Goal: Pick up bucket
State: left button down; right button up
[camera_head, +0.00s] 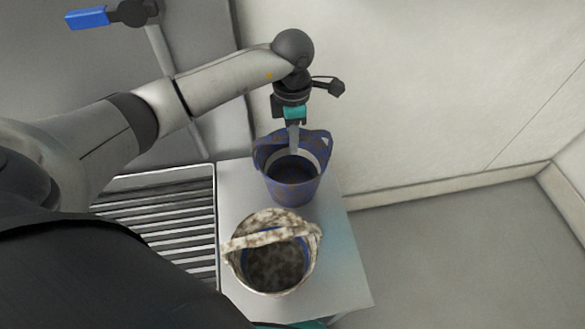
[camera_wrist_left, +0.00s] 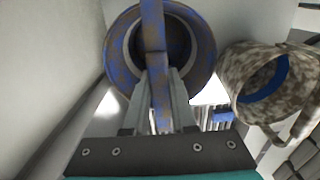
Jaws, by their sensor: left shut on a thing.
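A blue bucket with brown blotches (camera_head: 277,190) is at the far end of a small white table (camera_head: 345,290). My left gripper (camera_head: 294,148) points down over it, its fingertips at the raised handle. In the left wrist view the fingers (camera_wrist_left: 158,85) close on both sides of the blue-brown handle strap (camera_wrist_left: 154,35), with the bucket (camera_wrist_left: 117,58) below. I cannot tell whether its base touches the table. A second bucket, mottled white and brown with a blue inner band (camera_head: 243,272), stands nearer; it also shows in the left wrist view (camera_wrist_left: 237,68). My right gripper is not seen.
A ribbed metal grate (camera_head: 150,215) lies left of the table. A pale wall (camera_head: 420,90) rises close behind and right of the blue bucket. Grey floor (camera_head: 460,265) on the right is clear. A blue-ended lever (camera_head: 87,18) is at upper left.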

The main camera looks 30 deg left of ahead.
pick_arm(q)
notch_tip(320, 180, up, 20)
jog(key=p, duration=0.3)
dwell(0.4)
jog(key=shift+f, duration=0.15)
